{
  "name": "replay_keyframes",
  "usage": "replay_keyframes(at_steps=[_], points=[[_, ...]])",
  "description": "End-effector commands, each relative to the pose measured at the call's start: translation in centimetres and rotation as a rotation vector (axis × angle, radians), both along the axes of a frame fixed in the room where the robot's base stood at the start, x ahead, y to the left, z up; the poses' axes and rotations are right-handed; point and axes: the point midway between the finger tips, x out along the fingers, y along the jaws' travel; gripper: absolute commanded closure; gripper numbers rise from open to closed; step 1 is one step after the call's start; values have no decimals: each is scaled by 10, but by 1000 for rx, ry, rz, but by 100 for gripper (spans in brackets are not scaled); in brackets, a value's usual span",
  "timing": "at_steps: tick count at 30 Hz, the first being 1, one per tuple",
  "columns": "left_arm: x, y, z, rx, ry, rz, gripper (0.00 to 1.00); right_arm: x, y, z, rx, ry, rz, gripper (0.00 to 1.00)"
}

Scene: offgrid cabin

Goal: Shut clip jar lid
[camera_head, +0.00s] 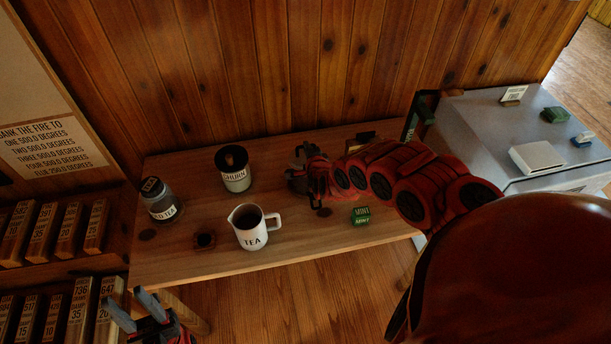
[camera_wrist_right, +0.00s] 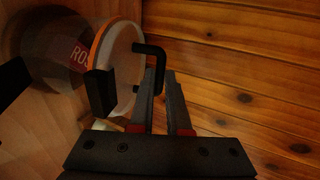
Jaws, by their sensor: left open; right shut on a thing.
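The clip jar (camera_wrist_right: 60,50) shows in the right wrist view as a clear glass jar with a red label reading "ROS". An orange seal ring (camera_wrist_right: 103,45) and a pale round lid (camera_wrist_right: 127,65) sit at its mouth; I cannot tell whether the lid is fully seated. A black bent clip bar (camera_wrist_right: 152,50) reaches from the lid side to my right gripper (camera_wrist_right: 165,80), whose fingers are shut on it. In the head view my right gripper (camera_head: 305,158) is at the table's back right and largely hides the jar. My left gripper (camera_head: 147,302) is open and empty, low in front of the table.
On the wooden table (camera_head: 300,250) stand a white tea jug (camera_head: 250,238), a dark-topped churn canister (camera_head: 235,178), a tea jar (camera_head: 160,203) and a small green mint box (camera_head: 361,215). A plank wall is behind. A grey counter (camera_head: 480,125) is right.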

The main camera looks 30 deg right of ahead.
Motion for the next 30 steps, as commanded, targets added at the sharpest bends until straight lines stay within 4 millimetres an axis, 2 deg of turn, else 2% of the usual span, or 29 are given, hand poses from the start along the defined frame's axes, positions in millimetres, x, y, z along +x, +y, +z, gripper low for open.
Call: replay_keyframes(at_steps=[5, 13, 23, 30], points=[[0, 0, 0, 0, 0, 0, 56, 0, -2, 1, -1, -1, -3, 100], [0, 0, -11, 0, 0, 0, 56, -8, 0, -14, -21, -98, -4, 100], [0, 0, -11, 0, 0, 0, 56, -9, 0, -10, -35, -136, -4, 100], [0, 0, -19, 0, 0, 0, 56, -12, 1, -18, -43, -179, -5, 100]])
